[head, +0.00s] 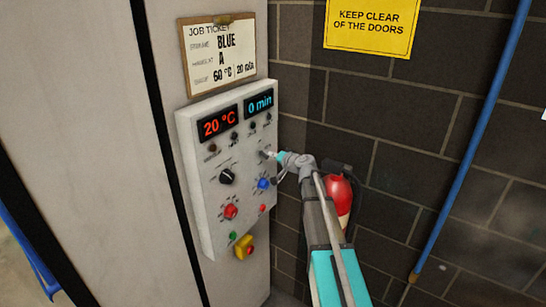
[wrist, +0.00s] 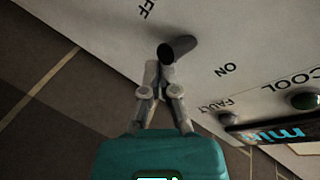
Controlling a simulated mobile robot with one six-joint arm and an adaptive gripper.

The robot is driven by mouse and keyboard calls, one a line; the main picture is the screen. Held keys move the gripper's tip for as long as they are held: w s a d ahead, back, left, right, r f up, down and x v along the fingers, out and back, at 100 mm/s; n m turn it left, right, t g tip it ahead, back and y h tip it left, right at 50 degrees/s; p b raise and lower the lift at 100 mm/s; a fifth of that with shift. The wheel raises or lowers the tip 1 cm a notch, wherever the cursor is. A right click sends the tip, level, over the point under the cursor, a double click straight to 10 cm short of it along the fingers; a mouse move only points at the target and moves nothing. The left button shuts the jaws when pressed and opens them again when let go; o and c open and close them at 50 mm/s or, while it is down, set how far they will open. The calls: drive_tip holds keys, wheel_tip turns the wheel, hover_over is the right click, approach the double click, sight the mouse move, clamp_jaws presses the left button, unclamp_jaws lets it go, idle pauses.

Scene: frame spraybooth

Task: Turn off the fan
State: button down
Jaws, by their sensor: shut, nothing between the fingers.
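The control panel (head: 228,168) is a pale box on the booth wall. It carries a red display reading 20 °C, a blue display reading 0 min, and several knobs and lamps. In the wrist view a dark-tipped switch lever (wrist: 178,49) stands out from the panel between the lettering "ON" and a partly cut "FF". I cannot tell which position it is in, and no fan label is readable. My gripper (head: 275,155) is shut and empty at the panel's right side. Its fingertips (wrist: 160,68) are right by the lever; whether they touch it is unclear.
A job ticket clipboard (head: 219,54) hangs above the panel. A black knob (head: 227,176), a blue knob (head: 264,183), a red knob (head: 231,211) and a yellow-backed red button (head: 244,247) are close together. A red cylinder (head: 339,198) is behind my arm, near the brick wall.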

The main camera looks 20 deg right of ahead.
drive_tip(key=shift+s, duration=0.1)
drive_tip(key=f+v, duration=0.2)
drive_tip(key=v, duration=1)
drive_tip(key=shift+s+d+f, duration=0.2)
drive_tip(key=shift+s+d, duration=0.15)
drive_tip(key=shift+s, duration=0.2)
drive_tip(key=s+a+f+n+g+b, duration=0.4)
drive_tip(key=s+a+f+g, duration=0.4)
drive_tip(key=a+f, duration=0.5)
drive_tip(key=s+a+f+g+h+b, duration=0.1)
drive_tip(key=s+f+g+h+b, duration=0.1)
drive_tip(key=s+f, duration=0.3)
drive_tip(key=s+a+f+n+g+h+b, duration=0.1)
drive_tip(key=s+f+g+h, duration=0.3)
drive_tip(key=s, duration=0.7)
drive_tip(key=shift+a+f+n+b, duration=0.15)
drive_tip(key=shift+f+n+b, duration=0.15)
drive_tip(key=shift+f+b, duration=0.5)
drive_tip(key=shift+s+r, duration=0.1)
drive_tip(key=shift+s, duration=0.05)
